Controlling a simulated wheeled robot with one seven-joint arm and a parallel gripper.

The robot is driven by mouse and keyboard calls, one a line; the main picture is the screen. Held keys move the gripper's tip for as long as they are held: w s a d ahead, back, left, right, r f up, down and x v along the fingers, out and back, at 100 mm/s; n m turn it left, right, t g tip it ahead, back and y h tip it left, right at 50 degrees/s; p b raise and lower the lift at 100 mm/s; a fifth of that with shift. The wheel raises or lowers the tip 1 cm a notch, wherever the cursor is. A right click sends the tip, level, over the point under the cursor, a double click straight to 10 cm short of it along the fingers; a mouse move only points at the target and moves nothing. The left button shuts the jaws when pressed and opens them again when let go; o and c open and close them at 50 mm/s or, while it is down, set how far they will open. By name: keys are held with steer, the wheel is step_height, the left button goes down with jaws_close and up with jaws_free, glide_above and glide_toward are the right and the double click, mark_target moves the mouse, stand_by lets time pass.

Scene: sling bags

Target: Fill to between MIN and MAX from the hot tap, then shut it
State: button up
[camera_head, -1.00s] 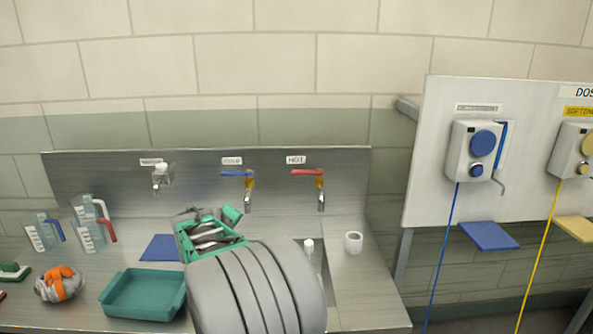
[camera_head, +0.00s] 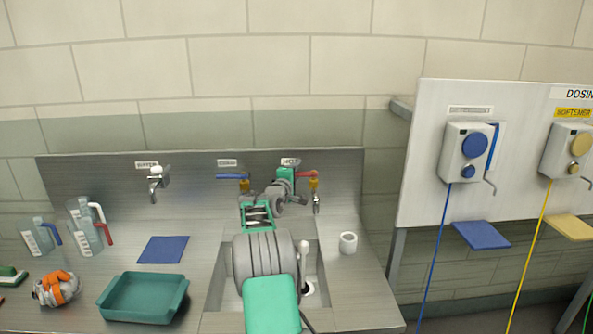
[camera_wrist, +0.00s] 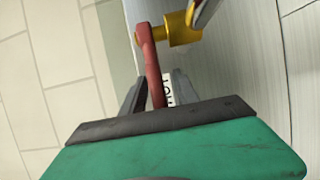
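The hot tap (camera_head: 314,186), with a red lever (camera_head: 308,174) and yellow body, is on the steel splashback under the HOT label. My gripper (camera_head: 293,177) is at the lever's left end. In the wrist view the red lever (camera_wrist: 154,68) lies between my two dark fingers (camera_wrist: 158,92), which stand apart with a gap on the lever's left. The lever points left in the head view, and I see no water. Clear jugs with a blue handle (camera_head: 37,236), a white handle (camera_head: 84,212) and a red handle (camera_head: 90,235) stand at the far left. No jug shows under the hot tap.
The cold tap (camera_head: 240,180), with a blue lever, is left of my arm. A teal tray (camera_head: 143,298), blue mat (camera_head: 163,249) and orange-grey bundle (camera_head: 57,289) lie left.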

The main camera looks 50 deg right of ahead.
jaws_close()
stand_by(0.3)
steer(key=shift+a, duration=0.1)
stand_by(1.0)
